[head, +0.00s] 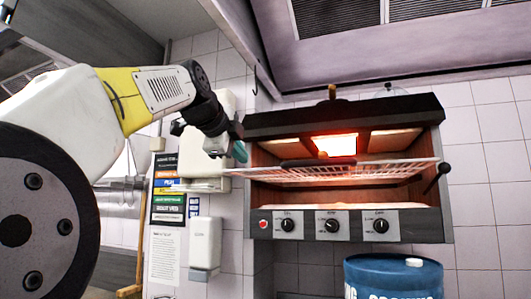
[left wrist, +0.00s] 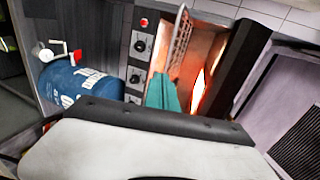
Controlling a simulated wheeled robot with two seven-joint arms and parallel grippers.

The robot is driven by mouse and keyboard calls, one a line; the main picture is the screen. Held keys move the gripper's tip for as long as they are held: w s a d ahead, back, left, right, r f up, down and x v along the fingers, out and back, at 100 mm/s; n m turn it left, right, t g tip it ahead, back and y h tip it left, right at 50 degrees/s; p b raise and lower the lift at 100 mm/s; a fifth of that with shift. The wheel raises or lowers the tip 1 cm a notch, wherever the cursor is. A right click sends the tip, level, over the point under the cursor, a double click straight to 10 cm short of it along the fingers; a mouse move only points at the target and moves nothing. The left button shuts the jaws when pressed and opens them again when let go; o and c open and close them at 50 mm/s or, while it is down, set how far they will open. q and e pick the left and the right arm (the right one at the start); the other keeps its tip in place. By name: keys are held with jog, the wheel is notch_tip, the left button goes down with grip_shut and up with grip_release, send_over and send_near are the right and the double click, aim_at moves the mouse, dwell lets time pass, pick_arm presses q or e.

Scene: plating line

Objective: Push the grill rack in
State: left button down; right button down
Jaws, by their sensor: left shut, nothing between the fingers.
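The grill (head: 258,225) is a dark, open-fronted unit on the tiled wall with a glowing heater inside. The wire grill rack (head: 395,170) sticks out of its front, with a dark handle bar (head: 304,162) at its front edge. My left gripper (head: 241,152) is at the left side of the grill opening, close to the rack's left end. Its teal fingers are shut and empty. In the left wrist view the fingers (left wrist: 165,92) show beside the rack (left wrist: 180,42); I cannot tell whether they touch it. My right gripper is in neither view.
Below the grill are several control knobs (head: 333,225) and a red button. A blue drum (head: 393,275) stands beneath it. White dispensers (head: 204,243) and a poster hang on the wall to the left. A dark lever knob (head: 444,168) projects at the grill's right side.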

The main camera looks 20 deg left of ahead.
aim_at(258, 170)
pick_arm(q)
jog(key=shift+r+x, duration=0.2)
jog(key=shift+x, duration=1.25)
jog(key=shift+r+x, duration=0.15)
jog(key=shift+x, duration=1.3)
jog(key=shift+r+x, duration=0.2)
jog(key=shift+x, duration=1.3)
jog(key=shift+w, duration=0.2)
